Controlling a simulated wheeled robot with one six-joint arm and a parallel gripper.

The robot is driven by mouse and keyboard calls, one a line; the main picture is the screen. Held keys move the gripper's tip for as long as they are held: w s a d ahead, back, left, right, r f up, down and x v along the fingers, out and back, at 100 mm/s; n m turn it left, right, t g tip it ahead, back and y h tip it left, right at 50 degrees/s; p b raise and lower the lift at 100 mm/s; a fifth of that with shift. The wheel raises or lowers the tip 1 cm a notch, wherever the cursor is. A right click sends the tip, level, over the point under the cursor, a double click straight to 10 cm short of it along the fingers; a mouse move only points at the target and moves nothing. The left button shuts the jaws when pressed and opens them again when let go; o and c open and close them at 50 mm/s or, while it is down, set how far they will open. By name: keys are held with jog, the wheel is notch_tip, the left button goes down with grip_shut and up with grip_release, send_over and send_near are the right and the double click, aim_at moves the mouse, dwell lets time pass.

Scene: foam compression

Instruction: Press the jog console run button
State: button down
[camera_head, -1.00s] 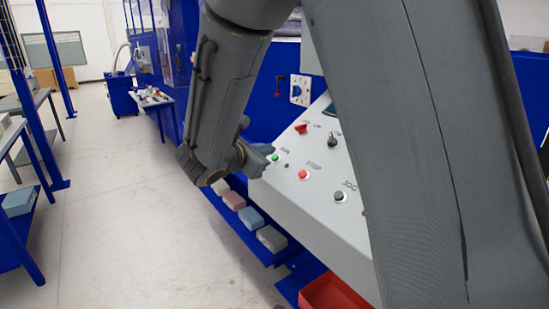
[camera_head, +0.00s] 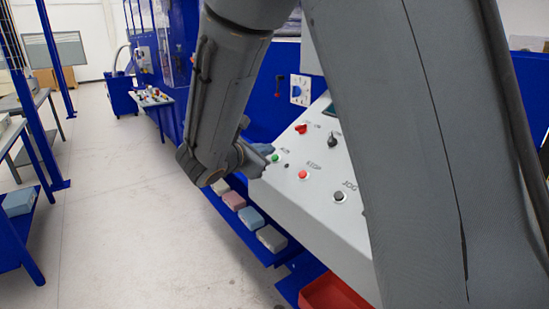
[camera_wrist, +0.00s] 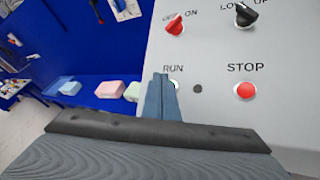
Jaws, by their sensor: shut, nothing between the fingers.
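The jog console (camera_head: 316,208) is a sloped pale panel right of centre in the head view. Its green run button (camera_head: 275,158) shows beside my gripper (camera_head: 262,165). In the wrist view the RUN label (camera_wrist: 173,68) stands right at my fingertips (camera_wrist: 161,78), and the fingers cover most of the run button (camera_wrist: 174,84). My gripper is shut and empty, and its tips are at the button. I cannot tell whether they touch it. The red STOP button (camera_wrist: 244,91) is to the right.
A red knob (camera_wrist: 175,26) and a black knob (camera_wrist: 246,15) sit above the buttons. A black JOG button (camera_head: 340,196) is lower on the panel. Foam blocks (camera_head: 250,218) lie on a blue shelf below left. A red bin (camera_head: 328,294) stands below.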

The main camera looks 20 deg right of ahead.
jog(key=shift+f, duration=0.1)
jog(key=shift+d+f+b, duration=0.2)
jog(key=shift+f+b, duration=0.1)
jog(key=shift+b, duration=0.15)
